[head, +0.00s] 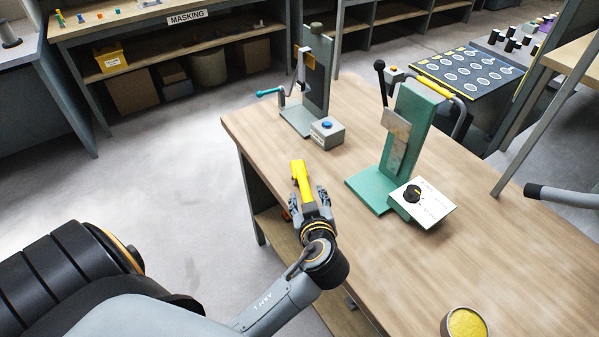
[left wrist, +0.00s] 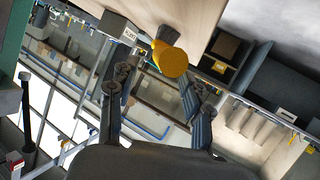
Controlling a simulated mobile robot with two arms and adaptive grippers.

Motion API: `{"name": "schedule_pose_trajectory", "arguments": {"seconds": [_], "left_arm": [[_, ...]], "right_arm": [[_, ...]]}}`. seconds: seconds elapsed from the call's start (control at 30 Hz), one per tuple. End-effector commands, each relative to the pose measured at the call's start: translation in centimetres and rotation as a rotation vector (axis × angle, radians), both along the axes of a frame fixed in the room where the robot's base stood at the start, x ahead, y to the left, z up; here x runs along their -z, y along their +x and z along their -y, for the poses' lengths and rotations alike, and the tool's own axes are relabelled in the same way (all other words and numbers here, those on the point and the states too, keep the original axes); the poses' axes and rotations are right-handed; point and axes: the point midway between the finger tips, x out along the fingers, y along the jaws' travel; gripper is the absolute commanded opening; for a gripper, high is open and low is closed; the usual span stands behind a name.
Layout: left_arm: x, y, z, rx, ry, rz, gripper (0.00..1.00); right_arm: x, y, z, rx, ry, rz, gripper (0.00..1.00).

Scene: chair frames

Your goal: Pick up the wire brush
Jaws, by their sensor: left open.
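The wire brush (head: 300,178) appears as a yellow-handled tool at the left edge of the wooden workbench. My left gripper (head: 310,198) is just in front of it, with its fingers apart near the brush's near end. In the left wrist view, the brush's rounded yellow end (left wrist: 170,61) faces the camera, with a grey part behind it. It shows just past the tips of the open left gripper (left wrist: 160,88), closer to the right finger. I cannot tell whether a finger touches it. The bristles are not clearly visible. My right gripper is not in view.
The workbench (head: 270,130) carries a grey box with a blue button (head: 327,132), a grey lever press (head: 315,75), a green press (head: 408,130), a white dial card (head: 425,203) and a round yellow-filled tin (head: 466,324). Bare bench lies right of my left arm.

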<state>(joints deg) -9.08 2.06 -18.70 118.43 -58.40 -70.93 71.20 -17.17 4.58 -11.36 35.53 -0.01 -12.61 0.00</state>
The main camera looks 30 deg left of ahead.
Motion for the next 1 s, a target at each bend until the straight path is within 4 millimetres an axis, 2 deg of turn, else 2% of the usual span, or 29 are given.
{"name": "schedule_pose_trajectory", "arguments": {"seconds": [0.17,0.3,0.53,0.8,0.83,0.87,1.0], "left_arm": [[0.3,0.8,-0.8,-0.002,0.001,0.000,0.50],[0.6,2.0,-2.0,-0.002,0.005,-0.002,0.50],[2.0,4.0,-3.6,0.000,0.002,-0.002,0.50],[2.3,4.3,-3.9,0.000,-0.002,-0.001,0.50],[2.3,4.3,-3.9,0.000,-0.001,-0.001,0.47],[2.3,4.3,-3.9,0.000,-0.001,-0.001,0.41],[2.3,4.3,-3.9,0.000,-0.001,-0.001,0.13]], "right_arm": [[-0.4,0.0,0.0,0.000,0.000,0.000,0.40],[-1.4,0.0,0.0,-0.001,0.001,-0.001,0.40],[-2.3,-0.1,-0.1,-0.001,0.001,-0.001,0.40],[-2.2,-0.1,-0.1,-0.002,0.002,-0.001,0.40],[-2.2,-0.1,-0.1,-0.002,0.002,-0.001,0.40],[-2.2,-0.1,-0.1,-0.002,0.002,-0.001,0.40],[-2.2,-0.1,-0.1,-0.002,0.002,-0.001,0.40]]}}
